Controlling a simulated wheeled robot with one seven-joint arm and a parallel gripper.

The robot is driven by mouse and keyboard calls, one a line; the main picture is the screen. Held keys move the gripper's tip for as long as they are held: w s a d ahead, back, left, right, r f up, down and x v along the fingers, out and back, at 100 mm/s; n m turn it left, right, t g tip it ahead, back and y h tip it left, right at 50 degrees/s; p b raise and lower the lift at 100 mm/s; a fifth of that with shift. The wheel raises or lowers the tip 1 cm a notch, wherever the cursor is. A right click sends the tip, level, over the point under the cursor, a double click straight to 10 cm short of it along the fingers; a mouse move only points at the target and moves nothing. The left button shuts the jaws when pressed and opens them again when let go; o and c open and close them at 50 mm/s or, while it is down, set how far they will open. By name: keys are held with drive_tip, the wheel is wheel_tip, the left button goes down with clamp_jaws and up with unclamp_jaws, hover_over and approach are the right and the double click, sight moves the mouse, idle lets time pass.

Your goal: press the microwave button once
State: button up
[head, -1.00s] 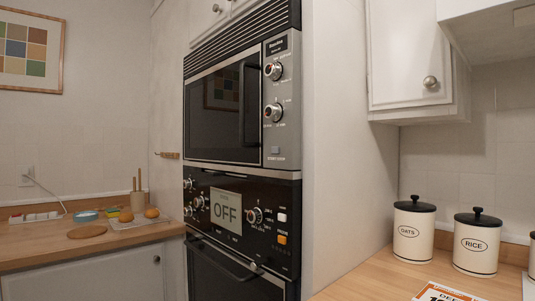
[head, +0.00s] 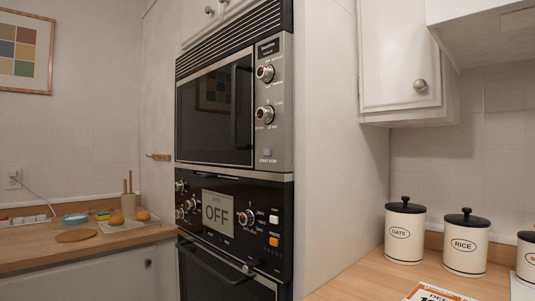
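The microwave (head: 213,115) is built into the wall unit, with a dark glass door and a black handle. Its silver control panel (head: 272,135) on the right carries two round knobs, and low on it is a small grey-blue button (head: 266,153) with a label below that seems to read start/stop. My gripper is not in view.
Below the microwave is an oven (head: 225,268) with knobs, a display reading OFF (head: 217,212), a white button and an orange button (head: 274,242). A wooden counter (head: 340,285) with canisters (head: 405,230) is at right; another counter (head: 30,258) is at left.

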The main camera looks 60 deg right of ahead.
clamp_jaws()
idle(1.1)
